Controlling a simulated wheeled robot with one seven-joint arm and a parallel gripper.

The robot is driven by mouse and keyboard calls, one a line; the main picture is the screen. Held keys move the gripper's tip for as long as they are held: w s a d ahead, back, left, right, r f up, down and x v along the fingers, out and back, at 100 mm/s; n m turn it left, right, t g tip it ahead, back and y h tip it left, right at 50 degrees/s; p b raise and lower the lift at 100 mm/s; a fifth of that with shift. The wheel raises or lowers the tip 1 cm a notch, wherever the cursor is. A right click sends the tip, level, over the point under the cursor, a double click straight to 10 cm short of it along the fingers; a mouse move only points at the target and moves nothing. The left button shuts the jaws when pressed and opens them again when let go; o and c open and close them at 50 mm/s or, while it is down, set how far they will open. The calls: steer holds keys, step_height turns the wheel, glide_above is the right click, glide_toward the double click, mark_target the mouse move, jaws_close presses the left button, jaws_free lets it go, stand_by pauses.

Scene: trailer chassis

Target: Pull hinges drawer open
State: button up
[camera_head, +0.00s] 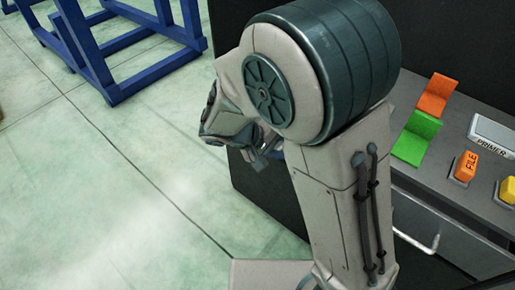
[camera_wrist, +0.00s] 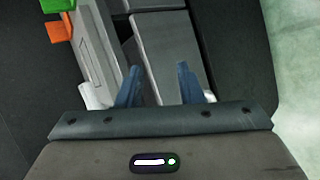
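A grey drawer front (camera_head: 455,243) with a light bar handle (camera_head: 430,240) shows at the right of the head view, partly behind my arm. No hinges label is readable. In the wrist view, grey drawer panels (camera_wrist: 165,45) lie ahead of my gripper (camera_wrist: 158,78). Its two blue fingers are apart, and I see no handle clearly held between them. In the head view my gripper (camera_head: 265,152) is mostly hidden behind my arm, beside the dark side of the cabinet.
A blue frame (camera_head: 110,75) stands at the upper left. The pale floor (camera_head: 100,190) is clear.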

steer(key=w+a+f+n+t+b, duration=0.3)
steer(key=a+f+n+t+b, duration=0.2)
steer(key=a+f+t, duration=0.65)
steer(key=w+d+f+g, duration=0.1)
steer(key=w, duration=0.2)
steer(key=w+d+f+b, duration=0.1)
steer(key=w+d, duration=0.1)
steer(key=w, duration=0.2)
steer(key=w+d+g, duration=0.1)
steer(key=w, duration=0.2)
steer(key=shift+w+d+f+g+b, duration=0.15)
steer(key=shift+w+f+g+b, duration=0.15)
steer(key=shift+f+g, duration=0.1)
steer(key=shift+s, duration=0.1)
jaws_close()
